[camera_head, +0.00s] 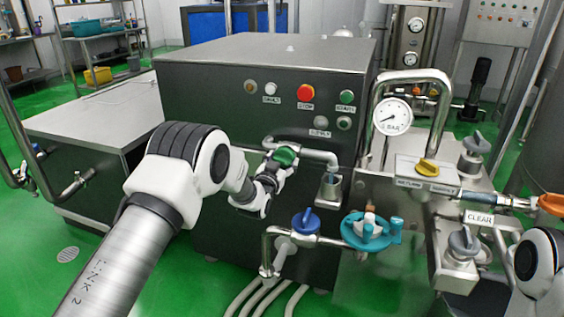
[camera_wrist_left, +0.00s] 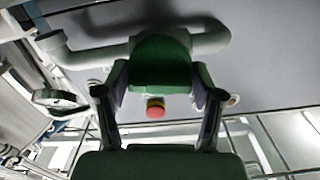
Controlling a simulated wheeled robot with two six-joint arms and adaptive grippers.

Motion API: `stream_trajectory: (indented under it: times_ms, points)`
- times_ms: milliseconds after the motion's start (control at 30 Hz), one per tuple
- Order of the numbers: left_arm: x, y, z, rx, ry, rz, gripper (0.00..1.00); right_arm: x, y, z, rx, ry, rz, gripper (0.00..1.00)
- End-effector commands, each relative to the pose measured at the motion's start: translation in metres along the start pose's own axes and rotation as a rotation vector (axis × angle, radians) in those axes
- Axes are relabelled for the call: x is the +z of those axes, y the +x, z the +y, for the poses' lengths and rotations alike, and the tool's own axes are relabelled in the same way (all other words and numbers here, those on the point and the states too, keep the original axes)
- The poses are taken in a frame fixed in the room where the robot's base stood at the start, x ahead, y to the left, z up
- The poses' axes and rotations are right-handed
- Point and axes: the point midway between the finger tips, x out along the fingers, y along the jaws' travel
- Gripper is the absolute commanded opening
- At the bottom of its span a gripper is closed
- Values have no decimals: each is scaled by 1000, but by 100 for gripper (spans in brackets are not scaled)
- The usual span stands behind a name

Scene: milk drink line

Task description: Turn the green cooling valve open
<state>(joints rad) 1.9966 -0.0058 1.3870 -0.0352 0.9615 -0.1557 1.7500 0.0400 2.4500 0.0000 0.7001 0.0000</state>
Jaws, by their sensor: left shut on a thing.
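The green cooling valve handle (camera_head: 285,155) sits on a steel pipe at the front of the dark machine cabinet. My left gripper (camera_head: 277,167) is at this handle, shut on it. In the left wrist view the green handle (camera_wrist_left: 160,62) lies between the two fingers of my left gripper (camera_wrist_left: 160,78), one on each side. The fingers and wrist partly hide the valve body in the head view. Part of my right arm shows at the lower right edge of the head view, but its fingers cannot be made out.
A blue valve handle (camera_head: 306,222) and a teal fitting (camera_head: 370,231) are below and to the right. A pressure gauge (camera_head: 393,116), a yellow knob (camera_head: 428,167) and an orange handle (camera_head: 551,204) stand further right. The red stop button (camera_head: 306,91) is on the cabinet panel above.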

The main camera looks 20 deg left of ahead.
Motion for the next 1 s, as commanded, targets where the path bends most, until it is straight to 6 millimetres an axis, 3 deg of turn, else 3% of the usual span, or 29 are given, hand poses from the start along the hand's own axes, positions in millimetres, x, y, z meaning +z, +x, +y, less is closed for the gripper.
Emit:
stream_trajectory:
  times_ms: [333,867,900,933,1000]
  points:
    - [-1,0,0,0,-164,1,32,0,1,0,0,0,0,40]
    - [-1,0,0,0,-195,1,32,0,1,0,0,0,0,40]
    - [-1,0,0,0,-195,1,71,0,1,0,0,0,0,40]
    - [-1,0,0,0,-195,1,81,0,1,0,0,0,0,40]
    - [-1,0,0,0,-195,1,85,0,1,0,0,0,0,40]
